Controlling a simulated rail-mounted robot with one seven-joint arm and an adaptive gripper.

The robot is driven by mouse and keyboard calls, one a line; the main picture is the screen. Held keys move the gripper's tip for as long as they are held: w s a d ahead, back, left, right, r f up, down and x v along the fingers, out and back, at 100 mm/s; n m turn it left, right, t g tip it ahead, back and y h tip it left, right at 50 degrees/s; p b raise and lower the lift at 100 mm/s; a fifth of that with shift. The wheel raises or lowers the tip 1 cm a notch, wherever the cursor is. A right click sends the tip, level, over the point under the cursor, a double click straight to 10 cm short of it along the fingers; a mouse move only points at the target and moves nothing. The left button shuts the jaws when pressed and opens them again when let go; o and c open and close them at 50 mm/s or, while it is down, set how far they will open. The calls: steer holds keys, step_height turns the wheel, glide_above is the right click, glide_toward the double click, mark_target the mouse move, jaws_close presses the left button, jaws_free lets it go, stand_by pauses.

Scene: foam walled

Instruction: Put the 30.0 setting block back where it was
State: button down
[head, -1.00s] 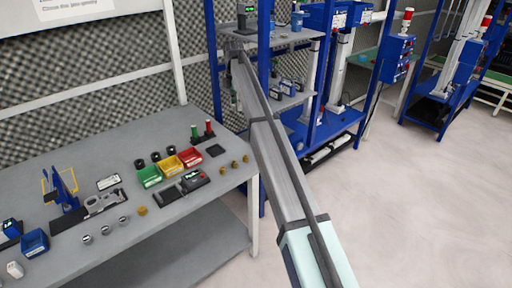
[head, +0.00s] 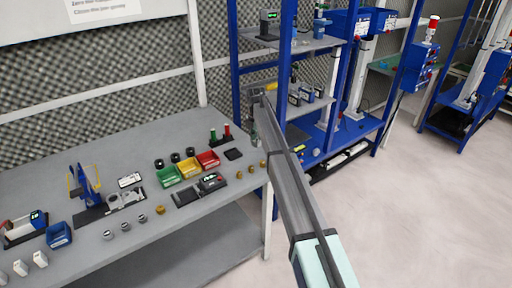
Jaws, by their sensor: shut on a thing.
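My arm reaches from the lower right toward the blue-framed shelf rack. My gripper (head: 257,104) is at its far end, small and partly hidden, in front of the rack's left side. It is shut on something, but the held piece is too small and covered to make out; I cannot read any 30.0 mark. Two small white blocks (head: 40,259) stand at the near left of the grey workbench (head: 150,240). Their markings cannot be read.
The rack's middle shelf (head: 300,112) holds several small blue-and-grey items; its upper shelf carries a dark device (head: 269,24). The workbench holds green (head: 167,176), yellow (head: 189,168) and red bins (head: 208,160), a blue bin (head: 58,235) and small cylinders. The right floor is clear.

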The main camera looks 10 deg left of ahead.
mark_target(256, 153)
steer(key=shift+f+p, duration=0.45)
steer(key=shift+f, duration=1.65)
steer(key=shift+f, duration=0.15)
steer(key=c, duration=0.8)
jaws_free()
steer(key=shift+c, duration=0.2)
step_height(256, 153, up, 12)
steer(key=shift+r+b, duration=0.15)
steer(key=shift+b, duration=1.1)
